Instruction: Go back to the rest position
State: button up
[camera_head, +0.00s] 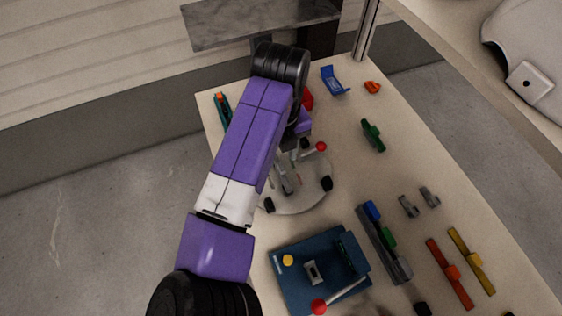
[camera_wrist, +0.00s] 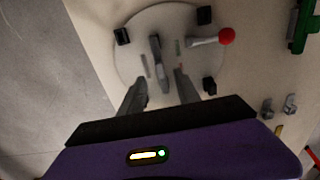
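My gripper (camera_wrist: 161,79) shows in the wrist view with its two dark fingers spread apart and nothing clearly held between them. It is over a round pale plate (camera_wrist: 130,73) with black blocks at its rim and a lever with a red knob (camera_wrist: 226,36). A small grey upright part (camera_wrist: 161,62) stands on the plate just beyond the fingertips. In the head view my purple and white arm reaches over the table (camera_head: 400,165). It hides part of the round plate (camera_head: 297,202) and most of the gripper.
A blue fixture (camera_head: 290,262) with a red-knobbed lever stands nearer than the plate. A green part (camera_head: 373,135) and a blue bracket (camera_head: 334,80) lie farther back.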

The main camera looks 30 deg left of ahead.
jog(key=shift+r, duration=0.85)
